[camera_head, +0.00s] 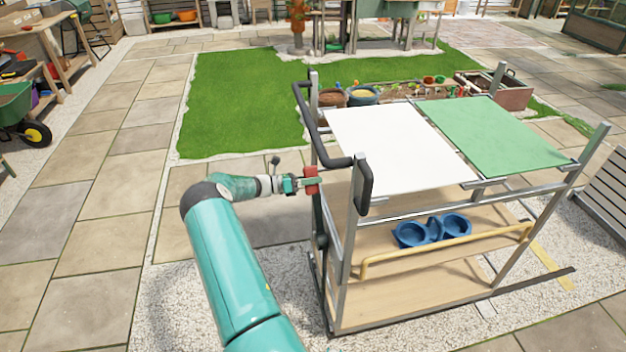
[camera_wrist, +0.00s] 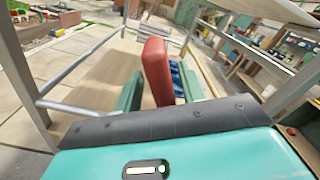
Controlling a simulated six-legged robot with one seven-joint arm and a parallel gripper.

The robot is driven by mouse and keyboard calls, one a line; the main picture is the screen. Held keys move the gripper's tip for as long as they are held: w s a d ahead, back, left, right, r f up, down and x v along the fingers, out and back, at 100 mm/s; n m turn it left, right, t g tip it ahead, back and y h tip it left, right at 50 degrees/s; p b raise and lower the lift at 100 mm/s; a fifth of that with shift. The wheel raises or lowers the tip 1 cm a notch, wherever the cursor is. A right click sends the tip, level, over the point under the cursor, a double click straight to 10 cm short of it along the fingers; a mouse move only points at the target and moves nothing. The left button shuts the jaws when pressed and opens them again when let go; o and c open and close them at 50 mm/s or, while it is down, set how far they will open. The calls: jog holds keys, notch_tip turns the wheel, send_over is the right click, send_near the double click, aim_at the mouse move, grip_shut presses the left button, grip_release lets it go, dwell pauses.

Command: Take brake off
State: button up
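The brake appears to be a red lever (camera_head: 312,180) on the left side of a metal-framed cart (camera_head: 345,260). My gripper (camera_head: 303,184) is at this lever, beside the cart's left post. In the wrist view the red lever (camera_wrist: 157,72) stands upright, slightly tilted, between the two green fingers of my gripper (camera_wrist: 160,92). The left finger is close to the lever or touching it; I cannot tell which. A gap with something blue behind it shows between the lever and the right finger. The fingers are apart. The lever's lower end is hidden behind my gripper's body.
The cart has a black push handle (camera_head: 364,185), a white top panel (camera_head: 395,148) and a green top panel (camera_head: 500,135). Blue cups (camera_head: 432,231) stand on its shelf. Planter boxes stand behind it. Paving to the left is clear, with a wheelbarrow (camera_head: 20,115) at the far left.

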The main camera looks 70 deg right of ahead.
jog(key=v, duration=1.3)
jog(key=shift+w, duration=0.2)
jog(key=shift+f, duration=0.1)
jog(key=w+a+r+m+t+y, duration=0.2)
jog(key=w+a+r+m+t, duration=0.15)
jog(key=a+r, duration=0.5)
jog(key=w+a+r+m+t+y, duration=0.15)
jog(key=a+r+t, duration=0.4)
jog(key=a, duration=0.55)
jog(key=w+a+r+m+t+y, duration=0.1)
jog(key=w+a+r+m+t, duration=0.25)
jog(key=a+r, duration=0.55)
jog(key=s+a+r+m+t+y, duration=0.1)
jog(key=s+a, duration=0.3)
jog(key=a, duration=0.6)
jog(key=s+a+r+m+t+y, duration=0.1)
jog(key=s+a+r+t+y, duration=0.1)
jog(key=a, duration=0.9)
jog(key=s+a+r+m+t+y, duration=0.1)
jog(key=s+a+t, duration=0.4)
jog(key=a, duration=0.5)
jog(key=shift+s+a+r+m+y, duration=0.15)
jog(key=shift+s+r+m+y, duration=0.25)
jog(key=shift+s+r, duration=0.55)
